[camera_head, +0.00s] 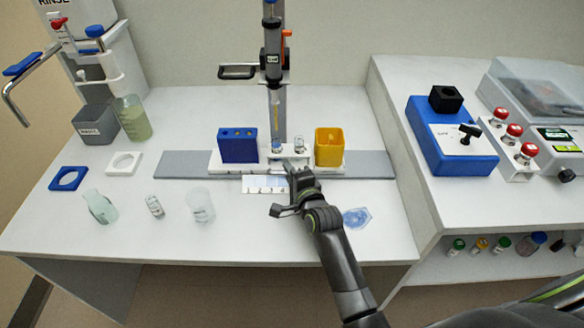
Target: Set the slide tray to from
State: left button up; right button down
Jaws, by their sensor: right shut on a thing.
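The slide tray (308,160) is a white carrier on a long grey rail (375,165), in the middle of the table below the upright column. It bears a blue block with holes (238,146) at its left, two small vials (299,145) in the middle and a yellow cup (328,146) at its right. My right gripper (290,170) reaches up to the tray's front middle and is shut on it, seemingly at a handle that the gripper hides. A pale marked strip (262,184) lies in front of the rail, its right end near my gripper. My left gripper is not in view.
A blue patch (356,217) is right of my forearm. A blue control box (450,140) stands on the right bench. A pipette column (273,60) rises behind the tray.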

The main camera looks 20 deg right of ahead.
jog(key=shift+a, duration=0.1)
jog(key=shift+d, duration=0.25)
jog(key=c, duration=1.5)
grip_release()
jog(key=shift+f, duration=0.1)
jog(key=shift+s, duration=0.1)
